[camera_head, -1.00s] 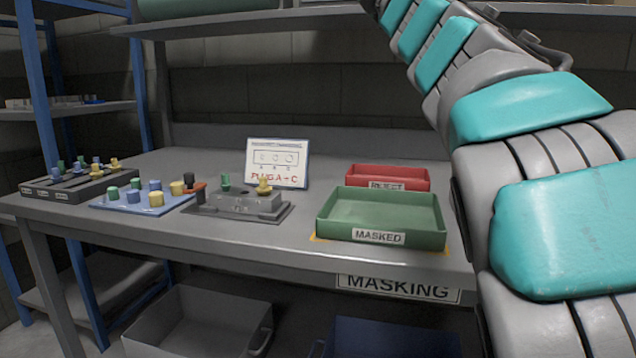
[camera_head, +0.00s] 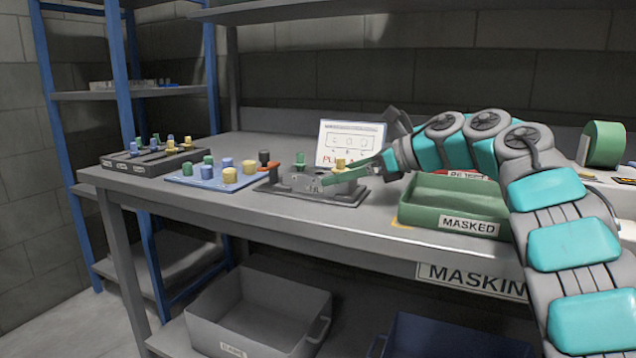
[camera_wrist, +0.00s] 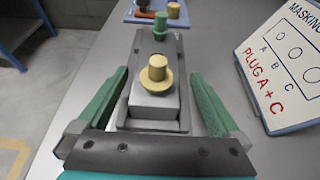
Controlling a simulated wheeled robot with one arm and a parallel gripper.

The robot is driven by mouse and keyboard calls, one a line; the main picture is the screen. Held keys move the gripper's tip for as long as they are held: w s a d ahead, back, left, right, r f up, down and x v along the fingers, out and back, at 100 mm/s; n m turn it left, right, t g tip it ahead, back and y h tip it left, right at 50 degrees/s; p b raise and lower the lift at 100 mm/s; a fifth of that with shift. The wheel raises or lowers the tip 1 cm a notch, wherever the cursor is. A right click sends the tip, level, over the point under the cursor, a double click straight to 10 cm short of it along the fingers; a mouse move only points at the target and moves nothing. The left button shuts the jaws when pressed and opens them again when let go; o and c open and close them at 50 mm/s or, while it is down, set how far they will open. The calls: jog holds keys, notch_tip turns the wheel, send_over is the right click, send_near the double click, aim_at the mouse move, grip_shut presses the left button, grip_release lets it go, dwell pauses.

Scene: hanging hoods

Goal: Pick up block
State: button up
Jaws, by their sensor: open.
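The block (camera_head: 302,182) is grey metal and sits in a dark fixture on the workbench. A green plug (camera_head: 300,158) and a yellow plug (camera_head: 340,164) stand up from its top. The wrist view shows the block (camera_wrist: 152,108) from above, with the yellow plug (camera_wrist: 157,70) at the near end and the green plug (camera_wrist: 160,22) at the far end. My gripper (camera_wrist: 160,76) is open, with one green finger on each side of the block. I cannot tell whether the fingers touch it. In the head view my gripper (camera_head: 337,177) partly hides the block's right end.
A green MASKED tray (camera_head: 455,212) stands to the right, with a red tray behind it. A sign reading PLUG A + C (camera_head: 350,140) stands behind the block. A blue board (camera_head: 205,179) with several plugs and a dark rack (camera_head: 135,162) lie to the left.

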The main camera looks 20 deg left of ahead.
aim_at(319, 179)
jog(key=x, duration=0.5)
jog(key=shift+s+a+f, duration=0.15)
jog(key=shift+s+a, duration=0.05)
jog(key=shift+a, duration=0.2)
jog(key=shift+c, duration=0.2)
grip_shut()
dwell(0.4)
